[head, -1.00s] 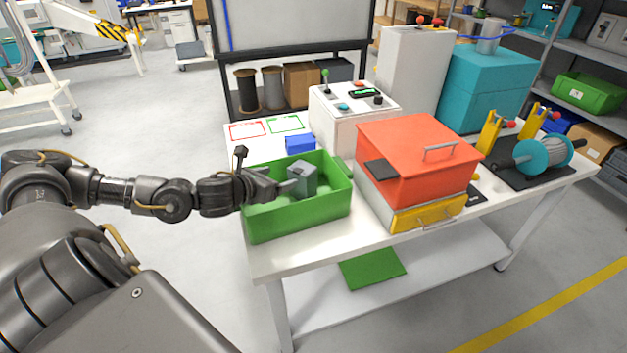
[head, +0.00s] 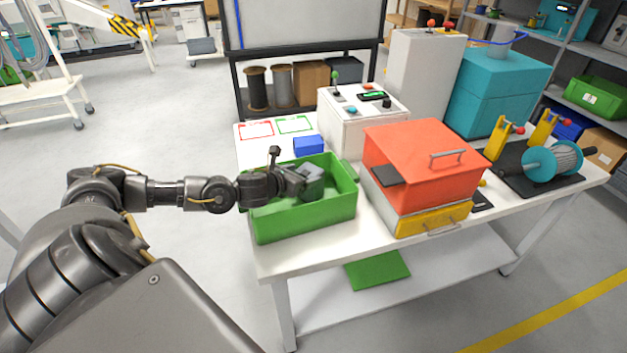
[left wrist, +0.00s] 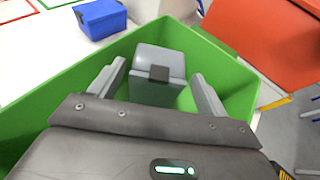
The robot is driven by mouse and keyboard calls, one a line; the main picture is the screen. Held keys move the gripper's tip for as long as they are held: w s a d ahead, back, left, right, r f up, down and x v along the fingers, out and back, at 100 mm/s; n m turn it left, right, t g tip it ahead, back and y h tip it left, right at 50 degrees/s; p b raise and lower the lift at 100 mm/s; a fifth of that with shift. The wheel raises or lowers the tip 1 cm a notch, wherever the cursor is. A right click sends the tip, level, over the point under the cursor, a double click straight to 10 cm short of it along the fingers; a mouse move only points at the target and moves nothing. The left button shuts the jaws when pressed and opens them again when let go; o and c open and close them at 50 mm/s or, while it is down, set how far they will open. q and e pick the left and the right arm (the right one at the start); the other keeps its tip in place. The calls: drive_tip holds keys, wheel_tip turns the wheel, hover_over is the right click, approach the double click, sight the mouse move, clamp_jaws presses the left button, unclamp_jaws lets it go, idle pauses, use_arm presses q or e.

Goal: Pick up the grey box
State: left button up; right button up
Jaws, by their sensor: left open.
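The grey box (head: 312,180) is inside the green bin (head: 306,222) on the white table. In the left wrist view the grey box (left wrist: 158,66) shows a dark patch on its near upper edge. My left gripper (head: 302,180) reaches into the bin from the left. In the left wrist view its two fingers (left wrist: 158,84) are spread apart, one on each side of the box's near end, with visible gaps to it. The gripper partly hides the box in the head view. My right gripper is not in view.
A blue box (head: 309,146) lies just behind the bin. An orange-red box (head: 420,155) with a handle and a yellow drawer (head: 433,217) stands right of the bin. A white control box (head: 360,120) stands behind. Red and green outlined areas at the table's back left are clear.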

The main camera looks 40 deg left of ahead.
sight(306, 173)
use_arm(q)
drive_tip(key=x, duration=0.3)
drive_tip(key=shift+w+f+p, duration=0.1)
drive_tip(key=shift+w+p, duration=0.1)
drive_tip(key=shift+p, duration=0.15)
drive_tip(key=shift+s, duration=0.1)
drive_tip(key=c, duration=1.2)
